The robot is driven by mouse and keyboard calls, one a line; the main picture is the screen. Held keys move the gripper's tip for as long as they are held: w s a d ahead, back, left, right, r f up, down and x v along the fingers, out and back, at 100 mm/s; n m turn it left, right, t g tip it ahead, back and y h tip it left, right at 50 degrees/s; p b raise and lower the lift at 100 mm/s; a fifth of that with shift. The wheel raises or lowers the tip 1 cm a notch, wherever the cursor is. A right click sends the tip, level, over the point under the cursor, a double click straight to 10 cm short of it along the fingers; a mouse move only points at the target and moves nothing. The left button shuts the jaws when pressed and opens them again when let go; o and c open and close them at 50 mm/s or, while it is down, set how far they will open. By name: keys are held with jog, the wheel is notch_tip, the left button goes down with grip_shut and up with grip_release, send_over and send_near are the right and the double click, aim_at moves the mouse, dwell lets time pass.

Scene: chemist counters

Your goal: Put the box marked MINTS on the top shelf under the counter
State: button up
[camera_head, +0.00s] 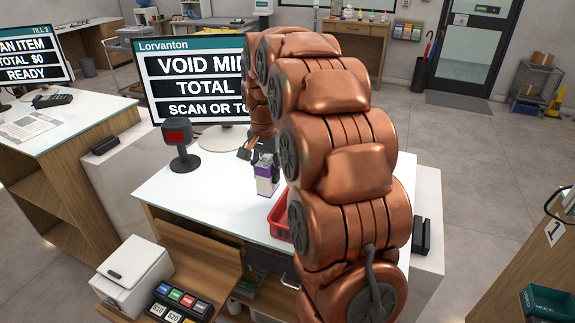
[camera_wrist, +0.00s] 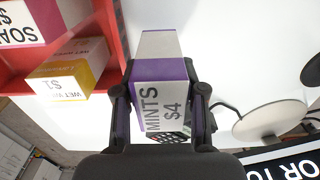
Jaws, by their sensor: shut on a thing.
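The box marked MINTS (camera_wrist: 160,97) is white with a purple band and reads "MINTS $4" in the wrist view. My gripper (camera_wrist: 160,105) is shut on it, one finger on each side. In the head view the box (camera_head: 266,181) is upright at my gripper (camera_head: 262,160), over the white counter top (camera_head: 190,190). I cannot tell whether it touches the counter. Below the counter's near side are an open wooden part (camera_head: 185,245) and a dark recess (camera_head: 265,262). My arm hides much of the counter's right side, and the top shelf is not clearly visible.
A red basket (camera_head: 280,220) is right of the box; the wrist view shows boxes marked SOAP (camera_wrist: 40,20) and WET WIPES (camera_wrist: 70,75) in it.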

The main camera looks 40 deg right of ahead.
jog(key=shift+w+d+f+p, duration=0.35)
jog(key=shift+d+f+p, duration=0.35)
jog(key=shift+d, duration=0.7)
jog(key=shift+w+d+f+p, duration=0.4)
jog(key=shift+d+f+p, duration=0.35)
jog(key=shift+d, duration=0.6)
jog(key=shift+w+d+f+p, duration=0.35)
jog(key=shift+d+f+p, duration=0.35)
jog(key=shift+d, duration=0.7)
jog(key=shift+f, duration=0.1)
jog(key=o, duration=1.2)
jog(key=shift+c, duration=0.2)
notch_tip(320, 180, up, 12)
jog(key=b, duration=0.4)
